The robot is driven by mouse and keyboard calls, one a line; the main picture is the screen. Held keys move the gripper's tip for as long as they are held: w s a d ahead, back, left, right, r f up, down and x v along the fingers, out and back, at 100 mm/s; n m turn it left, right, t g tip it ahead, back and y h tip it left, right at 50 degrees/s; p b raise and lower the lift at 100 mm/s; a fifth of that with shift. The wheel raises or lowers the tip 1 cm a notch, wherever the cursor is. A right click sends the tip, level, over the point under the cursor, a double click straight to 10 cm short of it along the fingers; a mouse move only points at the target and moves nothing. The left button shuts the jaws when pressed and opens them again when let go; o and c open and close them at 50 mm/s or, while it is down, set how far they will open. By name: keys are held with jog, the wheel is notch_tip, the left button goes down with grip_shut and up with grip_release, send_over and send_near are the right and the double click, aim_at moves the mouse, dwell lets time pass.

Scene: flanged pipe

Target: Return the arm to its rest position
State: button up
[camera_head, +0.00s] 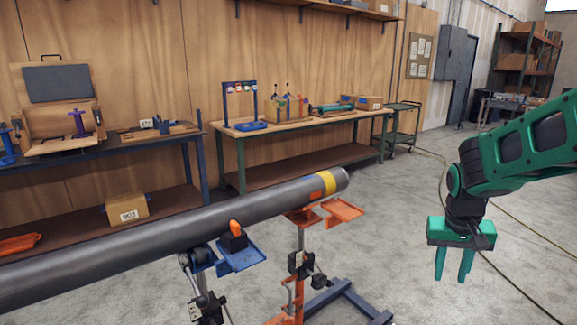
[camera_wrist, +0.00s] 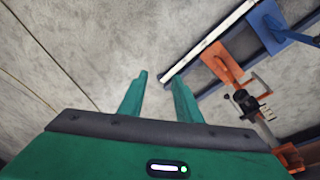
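My gripper (camera_head: 454,266) hangs from my green arm at the right of the head view, fingers pointing down over bare floor. Its two fingers are apart with nothing between them; the wrist view also shows the open fingers (camera_wrist: 162,95) with only floor and part of a stand beyond. The grey pipe (camera_head: 150,240) with a yellow band near its end lies on stands to the left of my gripper, well apart from it.
An orange tray (camera_head: 342,210) and a blue tray (camera_head: 241,255) sit on the pipe stands. A blue stand base (camera_head: 345,299) lies on the floor left of my gripper. Workbenches (camera_head: 290,128) line the wall. A cable (camera_head: 510,275) crosses the floor on the right.

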jog(key=s+d+r+m+y, duration=0.1)
jog(key=s, duration=1.1)
jog(key=s+d+r+m+g+y, duration=0.1)
jog(key=s+r, duration=0.1)
jog(key=s, duration=1)
jog(key=shift+s+d, duration=0.25)
jog(key=shift+r, duration=0.1)
jog(key=shift+w+f, duration=0.25)
jog(key=shift+w, duration=0.4)
